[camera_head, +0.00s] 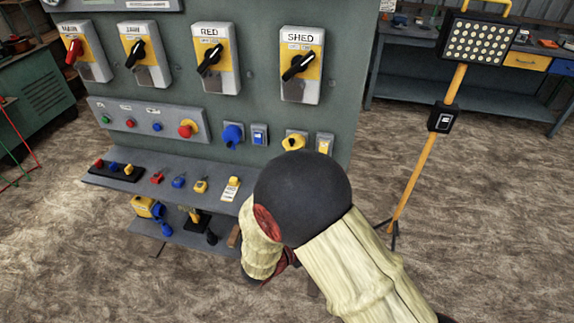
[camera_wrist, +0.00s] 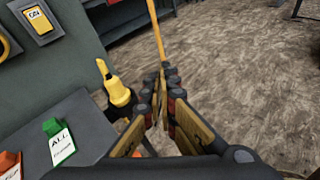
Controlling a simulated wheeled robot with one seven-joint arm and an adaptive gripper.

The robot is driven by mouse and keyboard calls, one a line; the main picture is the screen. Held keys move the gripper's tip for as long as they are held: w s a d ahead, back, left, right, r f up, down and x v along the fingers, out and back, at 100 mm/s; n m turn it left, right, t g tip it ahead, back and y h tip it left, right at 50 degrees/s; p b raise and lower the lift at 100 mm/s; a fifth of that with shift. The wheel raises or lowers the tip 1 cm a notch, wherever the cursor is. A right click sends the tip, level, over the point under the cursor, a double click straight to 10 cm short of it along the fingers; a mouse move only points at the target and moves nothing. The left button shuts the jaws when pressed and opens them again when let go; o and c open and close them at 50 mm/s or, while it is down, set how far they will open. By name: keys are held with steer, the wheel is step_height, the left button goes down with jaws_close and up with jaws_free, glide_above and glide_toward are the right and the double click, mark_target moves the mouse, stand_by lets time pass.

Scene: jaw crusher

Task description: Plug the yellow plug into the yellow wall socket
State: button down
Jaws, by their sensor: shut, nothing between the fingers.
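The yellow socket (camera_head: 293,141) is on the lower right of the grey panel, with a switch (camera_head: 325,143) on its right. In the wrist view, a yellow curve at the left edge seems to be part of this socket (camera_wrist: 6,46), beside the switch marked ON. A yellow plug-like piece with a dark lower part (camera_wrist: 116,90) shows just left of my fingers, near the shelf's end. I cannot tell what supports it. My gripper (camera_wrist: 162,80) is shut and empty, its fingers close together and beside that piece. In the head view my arm hides the gripper and the plug.
The grey shelf (camera_head: 215,188) holds padlocks and a tag (camera_head: 231,189). A blue socket (camera_head: 232,134) is left of the yellow one. A lower shelf holds a yellow item (camera_head: 148,207). A lamp stand (camera_head: 425,155) stands right, with open floor around it.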

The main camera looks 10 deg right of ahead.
mark_target(292, 142)
steer(key=w+a+r+n+t+y, duration=0.4)
steer(key=w+a+n+t+y, duration=0.1)
steer(key=w+a+n+t, duration=0.7)
steer(key=w+d+r+m+b, duration=0.1)
steer(key=w+d+r+b, duration=0.1)
steer(key=w, duration=0.3)
steer(key=w+d+r+m+b, duration=0.1)
steer(key=w+r+b, duration=0.1)
steer(key=w, duration=0.3)
steer(key=shift+w+d+r+g+b, duration=0.3)
steer(key=shift+d+r+b, duration=0.1)
steer(key=shift+r, duration=0.5)
steer(key=shift+r, duration=0.1)
